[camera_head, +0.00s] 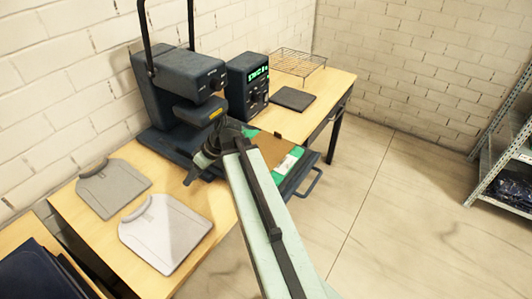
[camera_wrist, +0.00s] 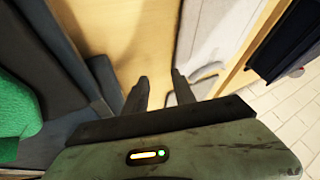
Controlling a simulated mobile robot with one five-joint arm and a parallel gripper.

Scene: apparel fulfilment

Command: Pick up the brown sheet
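The brown sheet (camera_head: 262,146) lies on a green garment (camera_head: 284,170) on the dark lower plate of the press. My arm hides part of both. My gripper (camera_head: 191,177) is over the wooden table, to the left of the sheet and apart from it. In the wrist view, the two fingers of my gripper (camera_wrist: 160,88) stand apart with only table behind them. The green garment (camera_wrist: 15,115) shows at the left edge there; I do not see the brown sheet in that view.
The dark heat press (camera_head: 170,85) and its control box (camera_head: 247,85) stand at the back. Grey (camera_head: 113,187) and white (camera_head: 165,232) folded shirts lie on the table (camera_head: 75,213). A dark pad (camera_head: 293,99) and wire rack (camera_head: 298,62) are beyond.

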